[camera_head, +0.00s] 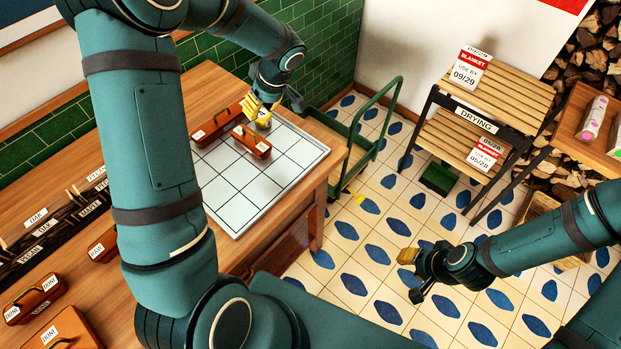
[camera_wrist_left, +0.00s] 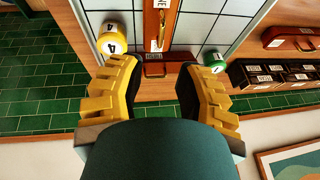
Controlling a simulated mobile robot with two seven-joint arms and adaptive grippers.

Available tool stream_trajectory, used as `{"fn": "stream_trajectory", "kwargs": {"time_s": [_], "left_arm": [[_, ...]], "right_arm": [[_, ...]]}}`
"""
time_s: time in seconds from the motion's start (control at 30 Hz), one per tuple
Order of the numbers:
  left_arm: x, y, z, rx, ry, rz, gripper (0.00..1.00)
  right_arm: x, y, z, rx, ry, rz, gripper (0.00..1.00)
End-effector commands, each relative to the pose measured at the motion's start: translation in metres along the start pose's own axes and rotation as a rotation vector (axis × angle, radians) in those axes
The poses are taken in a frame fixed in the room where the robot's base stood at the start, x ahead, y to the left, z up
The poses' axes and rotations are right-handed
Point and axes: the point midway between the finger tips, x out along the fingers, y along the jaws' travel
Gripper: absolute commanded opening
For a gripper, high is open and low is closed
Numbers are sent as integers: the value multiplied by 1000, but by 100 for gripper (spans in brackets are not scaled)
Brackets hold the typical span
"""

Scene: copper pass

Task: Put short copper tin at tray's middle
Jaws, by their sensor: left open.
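The tray (camera_head: 243,203) is pale, marked with a grid of squares, on the wooden bench. The shorter-looking copper tin (camera_head: 252,141), with a handle and white label, lies on its back right part. A longer-looking copper tin (camera_head: 216,123) lies by its back edge. My left gripper (camera_head: 262,108) is above the back right of the tray, close to the tins. In the left wrist view its yellow fingers (camera_wrist_left: 153,88) are apart and empty, with a copper tin (camera_wrist_left: 160,22) ahead of them.
A yellow ball marked 4 (camera_wrist_left: 112,36) and a green ball (camera_wrist_left: 213,61) are by the tray's wall-side edge. Other copper tins (camera_head: 35,297) and a labelled rack (camera_head: 50,235) are at the left. A green trolley (camera_head: 372,130) stands beyond the bench. The tray's front squares look clear.

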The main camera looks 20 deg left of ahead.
Motion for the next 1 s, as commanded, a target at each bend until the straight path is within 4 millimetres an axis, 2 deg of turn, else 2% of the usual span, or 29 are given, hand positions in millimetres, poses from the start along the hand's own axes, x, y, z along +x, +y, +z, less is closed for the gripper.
{"fn": "stream_trajectory", "kwargs": {"time_s": [0.07,0.13,0.27,0.3,0.4,0.5,0.6,0.7,0.83,1.0], "left_arm": [[11,5,26,80,-59,26,34],[24,12,62,194,-142,77,34],[46,22,153,445,-324,237,34],[50,22,180,514,-369,296,34],[57,20,240,652,-443,444,34],[62,12,286,758,-461,576,34],[66,1,318,834,-431,669,34],[70,-10,335,893,-380,717,34],[74,-19,345,943,-324,742,34],[75,-22,346,961,-299,748,34]], "right_arm": [[0,0,0,0,0,0,34],[0,0,0,0,0,0,34],[0,0,0,0,0,0,34],[0,0,0,0,0,0,34],[0,0,0,0,0,0,34],[0,0,0,0,0,0,34],[0,0,0,0,0,0,34],[0,0,0,0,0,0,34],[0,0,0,0,0,0,34],[0,0,0,0,0,0,34]]}}
